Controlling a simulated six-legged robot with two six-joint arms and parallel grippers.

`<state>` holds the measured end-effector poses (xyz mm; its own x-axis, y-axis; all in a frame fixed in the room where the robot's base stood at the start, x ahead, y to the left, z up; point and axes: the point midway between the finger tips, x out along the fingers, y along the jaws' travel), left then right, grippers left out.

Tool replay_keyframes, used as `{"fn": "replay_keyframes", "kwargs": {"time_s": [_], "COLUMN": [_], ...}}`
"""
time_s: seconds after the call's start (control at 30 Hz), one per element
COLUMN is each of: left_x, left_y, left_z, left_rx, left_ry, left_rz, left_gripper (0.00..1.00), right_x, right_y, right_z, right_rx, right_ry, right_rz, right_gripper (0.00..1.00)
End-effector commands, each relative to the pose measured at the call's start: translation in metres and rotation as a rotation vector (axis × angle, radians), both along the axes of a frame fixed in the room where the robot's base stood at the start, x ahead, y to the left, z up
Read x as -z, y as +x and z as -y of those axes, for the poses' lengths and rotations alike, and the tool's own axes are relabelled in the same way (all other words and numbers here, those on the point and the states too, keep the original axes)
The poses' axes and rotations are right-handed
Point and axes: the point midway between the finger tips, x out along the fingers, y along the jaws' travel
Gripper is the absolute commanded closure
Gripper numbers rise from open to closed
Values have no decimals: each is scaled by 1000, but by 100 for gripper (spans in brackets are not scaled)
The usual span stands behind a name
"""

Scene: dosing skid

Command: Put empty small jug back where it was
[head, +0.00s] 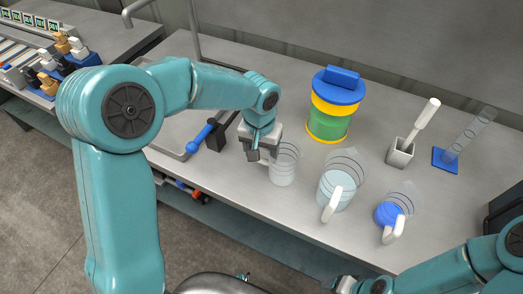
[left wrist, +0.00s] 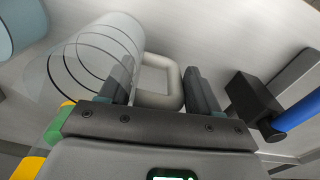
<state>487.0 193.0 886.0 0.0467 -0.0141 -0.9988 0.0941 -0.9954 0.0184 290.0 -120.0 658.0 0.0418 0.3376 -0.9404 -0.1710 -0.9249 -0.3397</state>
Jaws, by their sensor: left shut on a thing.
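A clear jug with dark ring marks (head: 284,165) stands upright at the middle of the bench, and it looks empty. My left gripper (head: 261,155) is shut on its handle. In the left wrist view the jug (left wrist: 95,62) lies to the left, and its pale handle (left wrist: 170,82) is between my fingers (left wrist: 160,88). I cannot tell whether its base touches the bench. A larger jug with pale liquid (head: 335,188) and a jug with blue liquid (head: 389,213) stand to its right. My right gripper (head: 358,286) is partly seen at the bottom edge.
A yellow and green container with a blue lid (head: 331,105) stands behind the jugs. A grey holder with a white-handled tool (head: 400,153) and a cylinder on a blue base (head: 446,160) stand at right. A blue-handled valve (head: 200,138) is left of my gripper.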

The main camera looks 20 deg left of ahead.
Motion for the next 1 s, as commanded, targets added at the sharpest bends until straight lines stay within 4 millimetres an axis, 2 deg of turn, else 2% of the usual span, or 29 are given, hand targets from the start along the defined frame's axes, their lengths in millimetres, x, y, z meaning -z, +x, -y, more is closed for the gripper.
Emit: {"fn": "replay_keyframes", "kwargs": {"time_s": [0.37, 0.4, 0.47, 0.5, 0.77, 0.87, 1.0], "left_x": [6, 6, 5, 5, 3, -4, -30], "left_y": [0, 0, 0, 0, 0, 0, 0], "left_z": [0, 0, 0, 0, 0, 0, 0], "left_rx": [0, 0, 0, 0, 0, 0, -1], "left_ry": [-1, 0, 0, 0, 0, 0, -1], "left_rz": [2, 1, 1, 1, 1, 3, 7], "left_gripper": [100, 34, 15, 12, 12, 12, 12], "right_x": [4, 4, 3, 3, 2, -2, -2], "right_y": [0, 0, 0, 0, 0, 0, 0], "right_z": [0, 0, 0, 0, 0, 0, 0], "right_rx": [0, 0, 0, 0, 0, 0, 0], "right_ry": [0, 0, 0, 0, 0, 0, 0], "right_rz": [0, 0, 0, 0, 0, 0, 0], "right_gripper": [33, 33, 33, 33, 33, 33, 33]}}
